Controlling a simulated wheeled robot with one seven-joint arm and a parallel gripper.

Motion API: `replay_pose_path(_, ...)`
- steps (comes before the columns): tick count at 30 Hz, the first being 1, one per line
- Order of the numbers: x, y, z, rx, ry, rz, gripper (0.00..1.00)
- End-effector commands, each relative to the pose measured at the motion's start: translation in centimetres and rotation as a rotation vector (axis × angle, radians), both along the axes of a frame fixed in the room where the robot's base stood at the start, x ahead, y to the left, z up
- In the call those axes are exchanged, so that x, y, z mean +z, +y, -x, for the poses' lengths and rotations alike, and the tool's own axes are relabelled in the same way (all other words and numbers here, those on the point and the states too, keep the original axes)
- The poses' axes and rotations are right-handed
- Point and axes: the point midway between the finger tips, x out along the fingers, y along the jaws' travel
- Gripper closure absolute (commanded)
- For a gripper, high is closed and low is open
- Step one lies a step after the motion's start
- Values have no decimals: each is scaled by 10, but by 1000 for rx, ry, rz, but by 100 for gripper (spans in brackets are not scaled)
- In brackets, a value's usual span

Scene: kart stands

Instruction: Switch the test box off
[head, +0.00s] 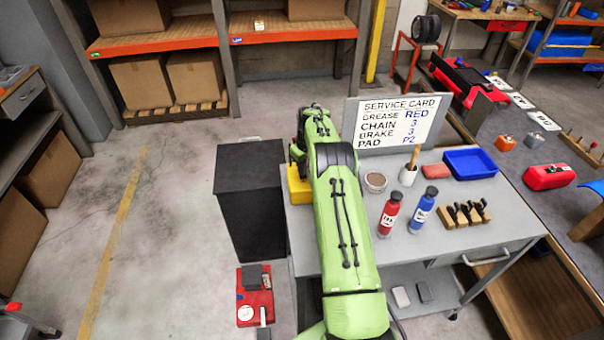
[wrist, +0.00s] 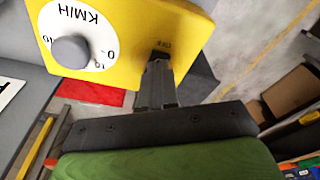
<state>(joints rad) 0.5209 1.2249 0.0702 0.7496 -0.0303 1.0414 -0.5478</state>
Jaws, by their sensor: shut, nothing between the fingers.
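The yellow test box (wrist: 190,22) fills the top of the wrist view. It has a white round KM/H dial with a grey knob (wrist: 71,52) on its face. My gripper (wrist: 158,62) is shut and empty, with its fingertips at the box's face near its lower right edge, just below a small dark label. The fingertips cover the spot there, so I cannot tell whether they touch the box or a switch, or how a switch is set. In the head view the test box (head: 298,188) shows as a yellow piece at the table's left edge, mostly hidden by my green arm.
The grey table (head: 490,225) holds a service card (head: 395,122), a red bottle (head: 389,213), a blue bottle (head: 423,207), a blue tray (head: 470,163) and a cup (head: 407,175). A dark cabinet (head: 250,215) stands left of it. Open floor lies further left.

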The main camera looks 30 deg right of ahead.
Motion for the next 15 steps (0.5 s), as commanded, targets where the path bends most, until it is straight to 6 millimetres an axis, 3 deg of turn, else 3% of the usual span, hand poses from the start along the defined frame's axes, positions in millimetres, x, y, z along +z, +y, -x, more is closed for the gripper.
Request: replay_pose_path(15, -9, 0, 0, 0, 0, 0, 100)
